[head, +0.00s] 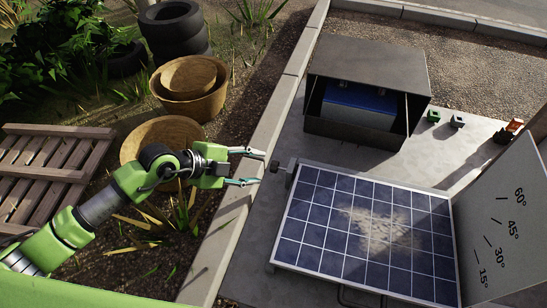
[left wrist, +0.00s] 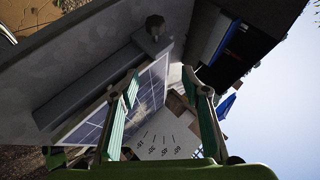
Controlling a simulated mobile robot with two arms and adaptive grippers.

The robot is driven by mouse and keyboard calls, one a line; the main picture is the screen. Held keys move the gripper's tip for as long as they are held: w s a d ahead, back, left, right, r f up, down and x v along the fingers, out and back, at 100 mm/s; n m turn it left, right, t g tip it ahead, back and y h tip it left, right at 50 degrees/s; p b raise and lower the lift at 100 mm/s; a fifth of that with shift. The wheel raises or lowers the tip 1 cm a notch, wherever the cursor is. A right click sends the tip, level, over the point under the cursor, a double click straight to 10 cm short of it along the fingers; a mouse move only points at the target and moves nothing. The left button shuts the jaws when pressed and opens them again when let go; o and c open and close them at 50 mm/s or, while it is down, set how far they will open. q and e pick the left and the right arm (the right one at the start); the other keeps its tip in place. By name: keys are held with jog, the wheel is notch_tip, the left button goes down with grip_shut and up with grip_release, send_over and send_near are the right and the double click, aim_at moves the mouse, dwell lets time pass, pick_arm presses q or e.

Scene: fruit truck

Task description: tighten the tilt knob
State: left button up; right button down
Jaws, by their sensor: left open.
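The tilt knob (head: 283,168) is a small dark grey piece at the upper left corner of the solar panel (head: 365,232). A dark rounded piece, apparently the knob (left wrist: 154,27), shows near the top of the left wrist view. The panel's blue cells also show there (left wrist: 150,92). My left gripper (head: 260,168) is open and empty, its fingers pointing right toward the knob, with a small gap between. In the left wrist view the fingers (left wrist: 160,80) are spread apart. The angle board (head: 508,225) with degree marks stands right of the panel. My right gripper is not in view.
A dark open-fronted box (head: 368,62) holding a blue battery (head: 358,105) stands behind the panel. Small green and grey parts (head: 433,116) lie right of it. Baskets (head: 190,85), tires (head: 172,28) and a wooden pallet (head: 48,172) are at left. A concrete curb (head: 240,190) runs beneath the gripper.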

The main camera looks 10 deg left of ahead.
aim_at(272, 166)
pick_arm(q)
jog(key=shift+y, duration=0.8)
jog(key=w+d+f, duration=0.1)
jog(key=w+f, duration=0.1)
jog(key=f, duration=0.1)
jog(key=w+d+f+p, duration=0.1)
jog(key=w+f, duration=0.1)
jog(key=f, duration=0.1)
jog(key=w+d+f+p, duration=0.1)
jog(key=w+f, duration=0.2)
jog(key=shift+w+d+f+m, duration=0.3)
jog(key=shift+w+d+f, duration=0.25)
jog(key=shift+f, duration=0.1)
jog(key=c, duration=1.1)
